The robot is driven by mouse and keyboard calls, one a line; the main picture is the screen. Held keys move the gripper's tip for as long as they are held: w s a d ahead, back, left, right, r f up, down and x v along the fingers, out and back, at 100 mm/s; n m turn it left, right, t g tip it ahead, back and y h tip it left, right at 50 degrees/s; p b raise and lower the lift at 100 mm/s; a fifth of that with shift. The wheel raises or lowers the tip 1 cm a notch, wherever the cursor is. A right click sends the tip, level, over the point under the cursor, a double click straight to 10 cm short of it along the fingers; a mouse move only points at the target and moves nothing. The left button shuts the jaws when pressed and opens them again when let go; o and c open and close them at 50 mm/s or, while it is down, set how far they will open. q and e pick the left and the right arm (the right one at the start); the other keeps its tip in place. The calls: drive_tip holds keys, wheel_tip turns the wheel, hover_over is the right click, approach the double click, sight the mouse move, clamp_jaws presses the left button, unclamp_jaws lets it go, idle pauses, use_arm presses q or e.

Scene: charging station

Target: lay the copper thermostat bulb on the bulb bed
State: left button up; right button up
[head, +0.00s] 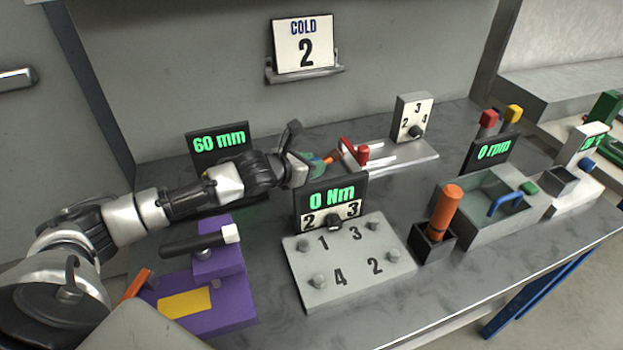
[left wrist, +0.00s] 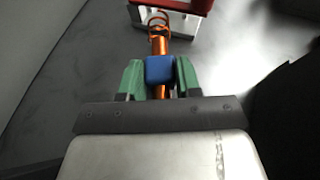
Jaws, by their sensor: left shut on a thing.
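My left gripper (head: 303,166) reaches in behind the 0 Nm display, above the bench. In the left wrist view its green fingertips (left wrist: 158,77) are shut on the blue grip of the copper thermostat bulb (left wrist: 158,46). The bulb points away from the gripper, with a copper coil at its far end. In the head view the bulb (head: 331,157) shows small, just left of a red clamp (head: 358,153). A pale base with light rails (head: 400,153), likely the bulb bed, lies right of it. I cannot tell whether the bulb touches it. My right gripper is not in view.
The 0 Nm display (head: 332,192) and a grey numbered plate (head: 348,262) stand in front of the gripper. The 60 mm display (head: 218,146) is behind the arm. A purple fixture (head: 220,285) is at front left. An orange-handled tool (head: 444,210) stands in a black holder.

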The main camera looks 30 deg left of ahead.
use_arm(q)
drive_tip(key=shift+f, duration=2)
drive_tip(key=shift+f, duration=0.1)
drive_tip(key=o, duration=0.9)
drive_tip(key=v, duration=1)
drive_tip(key=shift+s+a, duration=0.25)
drive_tip(key=shift+s, duration=0.05)
drive_tip(key=shift+s+a+r+b, duration=0.1)
drive_tip(key=shift+s+r+b, duration=0.2)
drive_tip(key=shift+s+r, duration=0.25)
